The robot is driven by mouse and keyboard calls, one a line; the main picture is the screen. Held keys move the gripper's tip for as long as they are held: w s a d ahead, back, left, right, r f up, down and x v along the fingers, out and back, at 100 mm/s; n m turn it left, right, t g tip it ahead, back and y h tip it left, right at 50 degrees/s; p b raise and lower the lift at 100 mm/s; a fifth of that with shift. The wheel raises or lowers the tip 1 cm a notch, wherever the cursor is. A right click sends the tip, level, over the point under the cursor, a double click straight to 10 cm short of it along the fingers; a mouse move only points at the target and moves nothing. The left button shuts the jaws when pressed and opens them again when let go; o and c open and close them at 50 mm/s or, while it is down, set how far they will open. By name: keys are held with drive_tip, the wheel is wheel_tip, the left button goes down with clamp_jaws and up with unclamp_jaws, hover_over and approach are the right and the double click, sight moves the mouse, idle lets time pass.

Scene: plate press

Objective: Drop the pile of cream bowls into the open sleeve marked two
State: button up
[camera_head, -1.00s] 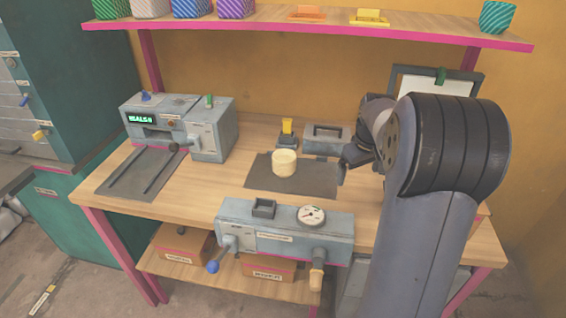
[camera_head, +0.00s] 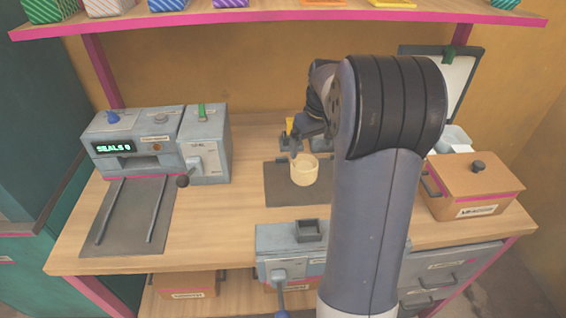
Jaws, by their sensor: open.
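The pile of cream bowls (camera_head: 304,172) stands upright on a dark grey mat (camera_head: 283,189) in the middle of the workbench. It looks like one short cream cylinder, so I cannot make out single bowls. My gripper (camera_head: 296,149) is open and empty, just behind and above the pile's far rim. I cannot tell whether a finger touches the rim. My arm hides the right part of the mat. I cannot make out any sleeve marked two in this view.
A grey sealing machine (camera_head: 158,147) with a lever and a railed dark plate (camera_head: 136,214) stands on the left. A grey press unit (camera_head: 290,246) sits at the front edge. A brown lidded box (camera_head: 477,185) is at right. Bench (camera_head: 222,212) between machine and mat is clear.

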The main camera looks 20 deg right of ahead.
sight(305, 162)
drive_tip(key=shift+w+a+f, duration=0.15)
drive_tip(key=shift+w+a, duration=0.05)
drive_tip(key=shift+w, duration=0.05)
drive_tip(key=f, duration=0.4)
drive_tip(key=shift+w+f, duration=0.3)
drive_tip(key=shift+w+a+f+p, duration=0.1)
drive_tip(key=shift+w+f, duration=0.05)
drive_tip(key=shift+f, duration=0.8)
drive_tip(key=shift+w+a+f+p, duration=0.15)
drive_tip(key=shift+w+f, duration=0.05)
drive_tip(key=shift+f, duration=0.8)
drive_tip(key=shift+w+a+f+p, duration=0.1)
drive_tip(key=shift+w+f, duration=0.05)
drive_tip(key=shift+f, duration=0.8)
drive_tip(key=shift+c, duration=0.4)
drive_tip(key=c, duration=1.1)
drive_tip(key=shift+c, duration=0.2)
drive_tip(key=shift+r, duration=0.15)
